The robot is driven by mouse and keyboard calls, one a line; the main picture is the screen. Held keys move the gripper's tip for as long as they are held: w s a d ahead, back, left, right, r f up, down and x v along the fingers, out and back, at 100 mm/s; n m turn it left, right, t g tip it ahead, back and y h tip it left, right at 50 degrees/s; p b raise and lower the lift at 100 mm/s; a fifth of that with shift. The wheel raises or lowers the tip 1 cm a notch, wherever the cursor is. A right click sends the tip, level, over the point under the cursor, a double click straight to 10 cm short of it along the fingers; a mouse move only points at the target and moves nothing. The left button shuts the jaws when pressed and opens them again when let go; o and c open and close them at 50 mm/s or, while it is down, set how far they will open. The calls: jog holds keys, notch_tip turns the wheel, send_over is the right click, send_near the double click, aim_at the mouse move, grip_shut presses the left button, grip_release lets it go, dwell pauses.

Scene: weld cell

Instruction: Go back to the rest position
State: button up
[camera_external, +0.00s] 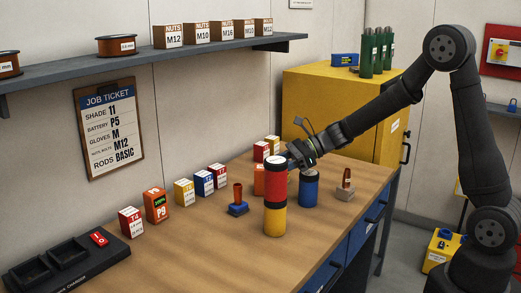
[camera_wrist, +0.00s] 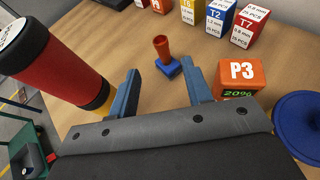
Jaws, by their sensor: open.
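My gripper (camera_external: 300,155) is beside and partly behind the top of a tall red, black and yellow cylinder (camera_external: 275,190) on the workbench (camera_external: 215,265). In the wrist view the two blue fingers of my gripper (camera_wrist: 163,85) stand apart with nothing between them. The cylinder (camera_wrist: 62,70) is to the left of the fingers there. The orange P3 battery (camera_wrist: 240,77) is right of the fingers. A small red and blue piece (camera_wrist: 165,57) stands on the bench beyond the gap.
Several labelled boxes (camera_external: 184,192) line the wall side of the bench. A blue can (camera_external: 309,190) and a brown item on a grey block (camera_external: 345,187) stand right of the cylinder. A yellow cabinet (camera_external: 305,95) is behind. A charger (camera_external: 65,265) lies at front left.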

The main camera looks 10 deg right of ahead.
aim_at(239, 185)
jog(key=x, duration=1.2)
jog(key=shift+a, duration=0.15)
jog(key=shift+r, duration=1.9)
jog(key=shift+f, duration=0.1)
